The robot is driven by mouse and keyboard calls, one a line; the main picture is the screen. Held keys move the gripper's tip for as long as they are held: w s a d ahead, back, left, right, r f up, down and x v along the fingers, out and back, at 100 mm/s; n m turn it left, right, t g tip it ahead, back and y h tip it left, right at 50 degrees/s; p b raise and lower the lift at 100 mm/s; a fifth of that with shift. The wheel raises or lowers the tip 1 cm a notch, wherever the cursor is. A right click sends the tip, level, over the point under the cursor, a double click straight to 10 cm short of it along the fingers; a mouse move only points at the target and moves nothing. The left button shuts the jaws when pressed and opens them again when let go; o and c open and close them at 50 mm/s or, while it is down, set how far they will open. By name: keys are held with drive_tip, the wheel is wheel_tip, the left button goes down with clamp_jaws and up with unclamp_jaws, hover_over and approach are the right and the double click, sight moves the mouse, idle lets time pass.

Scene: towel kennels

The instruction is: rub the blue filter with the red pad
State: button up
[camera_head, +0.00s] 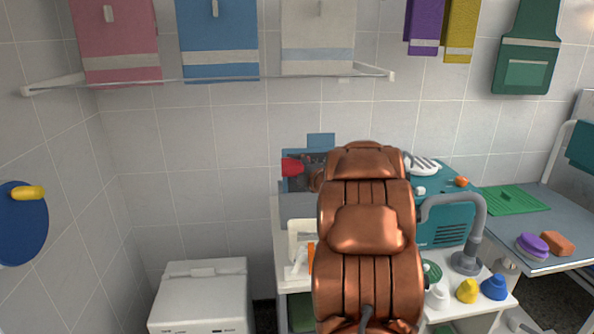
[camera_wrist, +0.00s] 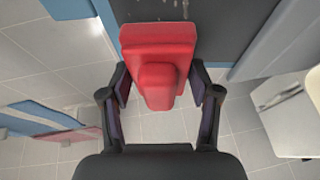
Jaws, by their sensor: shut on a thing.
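The red pad (camera_wrist: 158,45) is between the two fingers of my gripper (camera_wrist: 160,92) in the wrist view, with the fingers shut on its narrower grip part. In the head view the red pad (camera_head: 291,167) shows just left of my copper arm, which hides most of my gripper. The blue filter appears to be the blue-edged dark panel (camera_head: 297,184) behind the pad, with a blue tab on top. In the wrist view its dark face (camera_wrist: 222,25) lies beyond the pad, with a few pale specks near the pad's edge. I cannot tell whether pad and panel touch.
A white counter (camera_head: 281,240) stands under the panel. To the right are a teal machine (camera_head: 450,228), a grey curved pipe (camera_head: 478,205), and yellow (camera_head: 467,291) and blue (camera_head: 494,287) items. A towel rail (camera_head: 215,79) crosses the wall. Floor is free at left.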

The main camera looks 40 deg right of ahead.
drive_tip(key=shift+w+d+f, duration=0.15)
drive_tip(key=shift+w+d, duration=0.15)
drive_tip(key=shift+w, duration=0.15)
idle(0.3)
drive_tip(key=shift+s+d+p, duration=0.65)
drive_tip(key=shift+s+d, duration=0.25)
drive_tip(key=shift+d, duration=0.35)
drive_tip(key=shift+s+d+p, duration=0.6)
drive_tip(key=shift+s+d, duration=0.3)
drive_tip(key=shift+d, duration=0.3)
drive_tip(key=shift+s+d+p, duration=0.6)
drive_tip(key=shift+s+d, duration=0.45)
drive_tip(key=shift+d, duration=0.35)
drive_tip(key=shift+s+d+p, duration=0.6)
drive_tip(key=shift+s+d, duration=0.5)
drive_tip(key=shift+d, duration=0.25)
drive_tip(key=shift+s+d+p, duration=0.6)
drive_tip(key=shift+s+d, duration=0.45)
drive_tip(key=shift+d, duration=0.5)
